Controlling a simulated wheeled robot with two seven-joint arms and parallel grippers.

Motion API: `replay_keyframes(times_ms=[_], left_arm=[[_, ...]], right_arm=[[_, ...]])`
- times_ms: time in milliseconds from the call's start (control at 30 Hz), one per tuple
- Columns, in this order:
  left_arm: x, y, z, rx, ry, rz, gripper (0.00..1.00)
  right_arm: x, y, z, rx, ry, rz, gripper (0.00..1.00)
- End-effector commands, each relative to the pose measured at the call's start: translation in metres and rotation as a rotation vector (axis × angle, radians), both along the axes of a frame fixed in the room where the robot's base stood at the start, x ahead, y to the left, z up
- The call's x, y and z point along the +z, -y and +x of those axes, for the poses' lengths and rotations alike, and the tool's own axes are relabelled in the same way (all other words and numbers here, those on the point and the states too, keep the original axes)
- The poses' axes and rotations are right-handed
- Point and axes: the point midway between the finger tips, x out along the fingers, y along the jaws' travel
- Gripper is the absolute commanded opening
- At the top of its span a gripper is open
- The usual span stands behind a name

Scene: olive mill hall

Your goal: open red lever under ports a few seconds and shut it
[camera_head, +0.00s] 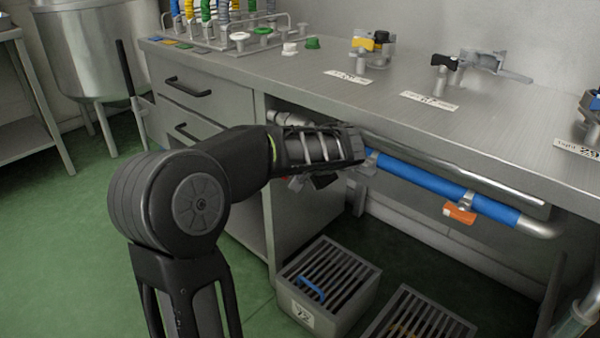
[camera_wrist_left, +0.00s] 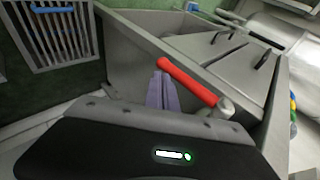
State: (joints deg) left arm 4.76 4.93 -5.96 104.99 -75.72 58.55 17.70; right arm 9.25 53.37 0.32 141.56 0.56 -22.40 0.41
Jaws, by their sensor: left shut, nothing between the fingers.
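A red lever (camera_wrist_left: 187,80) with a grey fitting at its right end lies slanted across the left wrist view. My left gripper (camera_wrist_left: 160,88) is shut and empty, its fingers close below the lever's upper left end; I cannot tell whether they touch. In the head view my left arm reaches under the bench front, and its gripper (camera_head: 318,180) is mostly hidden by the wrist. Several ports with valves, such as a yellow-topped one (camera_head: 362,45), stand on the bench. My right gripper is not in view.
A blue pipe (camera_head: 420,180) with an orange handle (camera_head: 460,214) and a metal rail (camera_head: 450,165) run below the worktop (camera_head: 330,105). Grated crates (camera_head: 365,292) stand on the floor underneath. Drawers (camera_head: 205,105) are left of the opening. Green floor is free at left.

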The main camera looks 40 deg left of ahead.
Motion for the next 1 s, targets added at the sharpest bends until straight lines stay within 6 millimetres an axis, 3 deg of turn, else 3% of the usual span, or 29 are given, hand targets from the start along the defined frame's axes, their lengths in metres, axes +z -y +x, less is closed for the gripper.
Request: replay_keyframes(times_ms=[633, 1000], left_arm=[[0.002, 0.001, -0.001, 0.0, 0.0, -0.001, 0.0], [0.039, 0.04, -0.014, -0.002, 0.003, -0.001, 0.0]], right_arm=[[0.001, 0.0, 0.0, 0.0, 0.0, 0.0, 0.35], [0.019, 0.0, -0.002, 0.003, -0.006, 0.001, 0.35]])
